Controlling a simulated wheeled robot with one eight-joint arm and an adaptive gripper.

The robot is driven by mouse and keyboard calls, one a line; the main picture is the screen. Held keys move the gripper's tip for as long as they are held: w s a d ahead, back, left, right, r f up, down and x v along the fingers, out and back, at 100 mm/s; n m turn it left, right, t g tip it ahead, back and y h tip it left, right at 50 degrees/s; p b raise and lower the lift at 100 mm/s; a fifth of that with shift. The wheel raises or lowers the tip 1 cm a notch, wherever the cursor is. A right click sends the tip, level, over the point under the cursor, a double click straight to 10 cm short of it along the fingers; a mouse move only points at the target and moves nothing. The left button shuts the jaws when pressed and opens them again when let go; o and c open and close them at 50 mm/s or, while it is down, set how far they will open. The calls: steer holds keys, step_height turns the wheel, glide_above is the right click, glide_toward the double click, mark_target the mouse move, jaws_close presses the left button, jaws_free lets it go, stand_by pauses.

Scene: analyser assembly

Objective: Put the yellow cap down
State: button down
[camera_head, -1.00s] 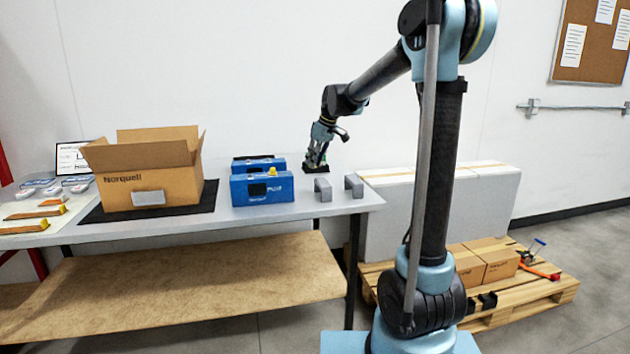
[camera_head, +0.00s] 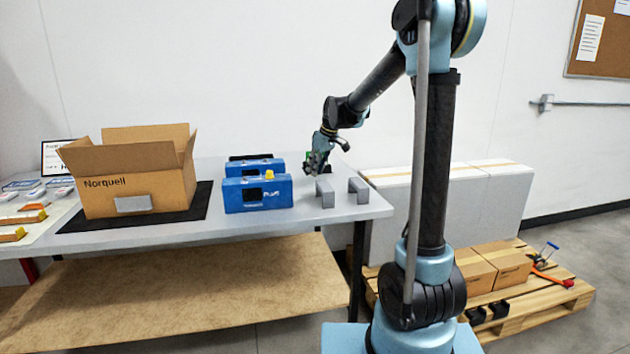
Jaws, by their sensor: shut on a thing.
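My gripper (camera_head: 316,167) is over the right part of the table, just behind and above the left grey bracket (camera_head: 325,194). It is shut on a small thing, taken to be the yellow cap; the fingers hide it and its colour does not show. A yellow cap-like piece (camera_head: 268,175) sits on top of the front blue unit (camera_head: 257,196), to the left of my gripper. A second blue unit (camera_head: 236,169) with a dark top stands behind that one. A dark patch shows beside my fingertips; I cannot tell what it is.
A second grey bracket (camera_head: 358,190) stands near the table's right end. An open cardboard box (camera_head: 145,182) stands on a black mat (camera_head: 85,220) at left. The grey table top (camera_head: 215,229) is bare along its front edge. A pallet (camera_head: 545,300) with cartons is at right.

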mark_target(314, 185)
step_height(314, 185, down, 4)
steer(key=shift+f, duration=0.1)
steer(key=shift+s+d+f, duration=0.15)
steer(key=shift+f, duration=0.1)
stand_by(0.4)
steer(key=c, duration=1.5)
jaws_free()
steer(key=shift+s, duration=0.15)
steer(key=shift+c, duration=0.2)
steer(key=shift+w+f, duration=0.25)
steer(key=shift+f, duration=0.05)
steer(key=shift+r, duration=0.25)
